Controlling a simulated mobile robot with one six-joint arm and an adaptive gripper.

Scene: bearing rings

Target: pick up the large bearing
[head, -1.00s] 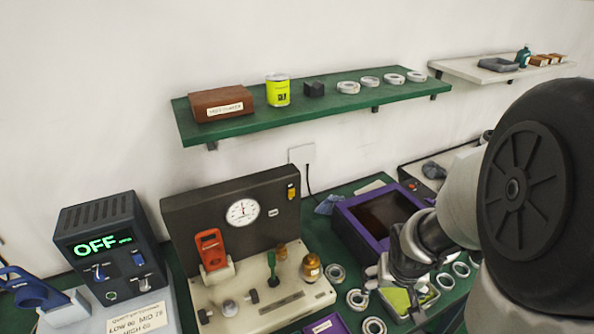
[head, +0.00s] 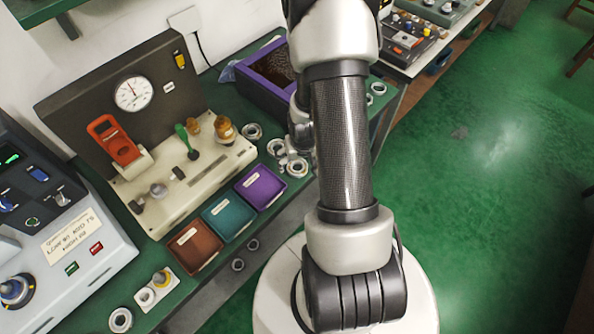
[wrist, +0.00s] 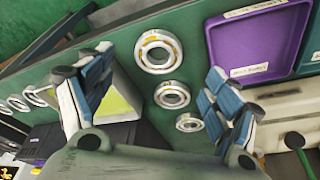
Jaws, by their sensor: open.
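Three metal bearing rings lie in a row on the green bench. In the wrist view the large bearing (wrist: 144,54) looks biggest, with the middle ring (wrist: 172,106) and the smallest-looking ring (wrist: 189,131) beyond it. My gripper (wrist: 160,65) is open above them, its blue-grey fingers apart on either side of the row and nothing held. The large bearing shows between the fingertips; the height gap is hard to judge. In the head view the large bearing (head: 298,174) lies near the bench's front edge, beside my gripper, which is mostly hidden behind my arm.
Purple (head: 260,206), teal and brown trays stand along the bench front. A gauge panel (head: 110,80) rises behind. A purple bin (head: 250,90) stands at the back. More rings (wrist: 37,99) lie left in the wrist view, near a yellow-green item (wrist: 118,104).

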